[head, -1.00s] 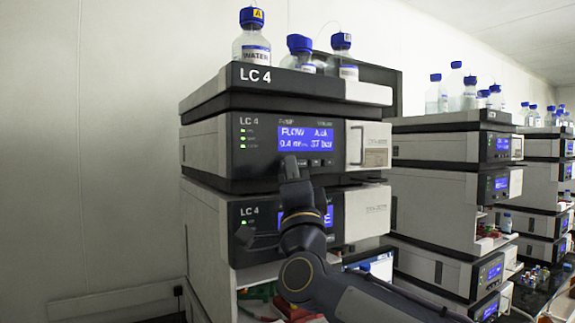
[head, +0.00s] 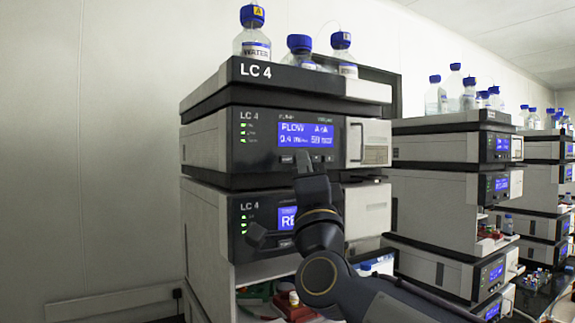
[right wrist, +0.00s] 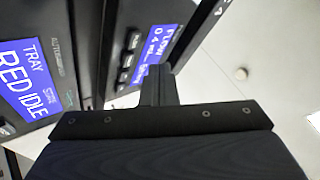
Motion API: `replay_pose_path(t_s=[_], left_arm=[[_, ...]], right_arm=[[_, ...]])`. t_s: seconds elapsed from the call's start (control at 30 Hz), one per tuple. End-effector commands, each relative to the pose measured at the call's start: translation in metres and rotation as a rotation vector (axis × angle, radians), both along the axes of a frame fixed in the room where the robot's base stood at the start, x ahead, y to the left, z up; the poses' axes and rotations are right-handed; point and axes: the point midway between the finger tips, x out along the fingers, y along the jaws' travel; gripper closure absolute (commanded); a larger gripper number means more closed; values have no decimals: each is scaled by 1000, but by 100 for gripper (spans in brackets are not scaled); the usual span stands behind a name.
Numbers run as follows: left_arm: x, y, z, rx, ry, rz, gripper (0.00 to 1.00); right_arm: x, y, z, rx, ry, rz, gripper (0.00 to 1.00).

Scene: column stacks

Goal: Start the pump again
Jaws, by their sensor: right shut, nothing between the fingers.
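The LC 4 pump module (head: 262,160) is the upper unit of the near stack. Its lit blue display (head: 307,134) reads FLOW, about 0.4 mL, with a blurred pressure figure that looks like 59 bar. Green lights glow at its left. A row of small buttons (head: 328,158) runs under the display. My right gripper (head: 303,162) is shut and empty, its tip just below the display at the button row, hiding part of it. In the right wrist view the shut fingers (right wrist: 159,84) point at the pump front beside the buttons (right wrist: 128,62). I cannot tell whether they touch. My left gripper is out of view.
The unit below has a blue display reading TRAY RED IDLE (right wrist: 22,78). Blue-capped bottles (head: 252,40) stand in the tray on top. More stacks (head: 450,170) stand to the right. The wall side at left is open.

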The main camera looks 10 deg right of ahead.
Motion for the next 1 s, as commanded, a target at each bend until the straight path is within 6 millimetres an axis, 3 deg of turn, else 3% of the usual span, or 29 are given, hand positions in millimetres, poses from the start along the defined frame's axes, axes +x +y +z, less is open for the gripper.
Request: replay_pose_path(t_s=[0.3, 1.0], left_arm=[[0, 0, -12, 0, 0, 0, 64], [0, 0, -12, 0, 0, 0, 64]], right_arm=[[-26, -9, -1, 0, -1, 0, 100], [-27, -10, 0, 0, 0, 0, 100]])
